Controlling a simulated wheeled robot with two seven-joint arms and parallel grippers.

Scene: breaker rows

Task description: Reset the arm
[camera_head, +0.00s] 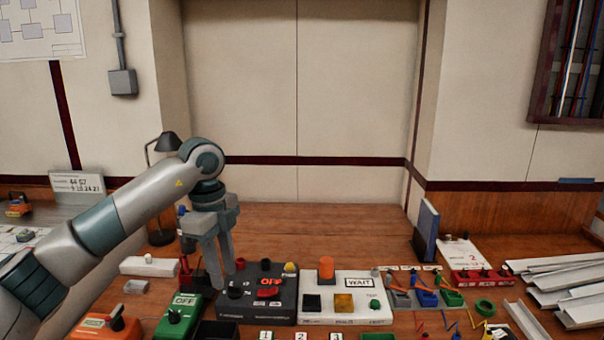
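My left arm comes in from the left, and my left gripper (222,277) points down over the left part of the dark control box (258,317). Its two fingers look apart, with no object seen between them. The dark box carries a red "OFF" marking, a red switch (268,292), black knobs and a yellow button. I cannot tell whether the fingertips touch the box or hang in front of it. My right gripper is not in view.
A white box (345,318) with an orange lamp (326,268) and a "WAIT" label stands right of the dark box. A green "OFF" box (178,318) and an orange box (92,329) stand left. Metal channels (565,283) lie at right. The table behind is clear.

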